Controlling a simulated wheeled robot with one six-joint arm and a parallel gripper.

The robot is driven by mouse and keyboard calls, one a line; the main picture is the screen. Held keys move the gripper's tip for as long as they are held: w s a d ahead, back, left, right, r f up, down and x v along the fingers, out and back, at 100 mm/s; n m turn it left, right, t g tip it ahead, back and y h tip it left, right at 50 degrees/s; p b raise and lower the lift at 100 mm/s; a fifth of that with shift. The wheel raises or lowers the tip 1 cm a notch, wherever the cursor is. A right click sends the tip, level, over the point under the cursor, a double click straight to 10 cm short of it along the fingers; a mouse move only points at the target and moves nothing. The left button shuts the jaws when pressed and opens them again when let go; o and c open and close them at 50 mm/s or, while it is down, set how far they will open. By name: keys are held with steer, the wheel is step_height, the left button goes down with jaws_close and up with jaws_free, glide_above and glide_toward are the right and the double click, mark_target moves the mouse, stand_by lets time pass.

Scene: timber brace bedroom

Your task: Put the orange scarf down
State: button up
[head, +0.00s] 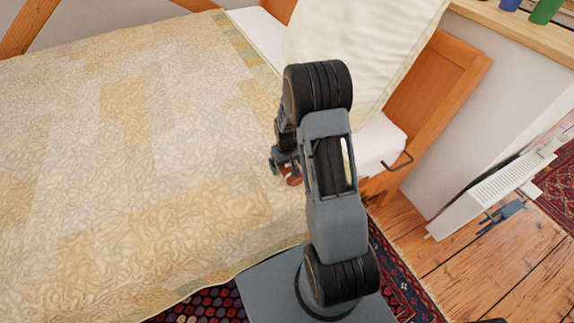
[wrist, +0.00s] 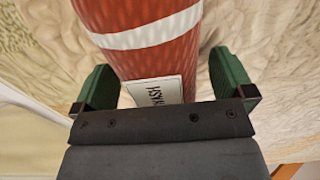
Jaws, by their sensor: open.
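The orange scarf (wrist: 150,62) is a rust-orange roll with a white band and a white printed label in the wrist view. It lies between the two green fingers of my gripper (wrist: 163,85), with a visible gap to the finger on each side. My gripper is open around it, low over the quilted bed (head: 120,150). In the head view my gripper (head: 284,172) is partly behind my arm, and only a small reddish bit of the scarf (head: 293,181) shows beside it. The contact under the scarf is hidden.
A large cream pillow (head: 375,40) stands at the head of the bed, close behind my arm. A wooden headboard (head: 440,85) and a white radiator (head: 490,195) are on the right. The bed's left and middle are clear. A patterned rug (head: 400,285) lies on the floor.

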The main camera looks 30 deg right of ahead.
steer(key=shift+c, duration=0.2)
steer(key=c, duration=1.1)
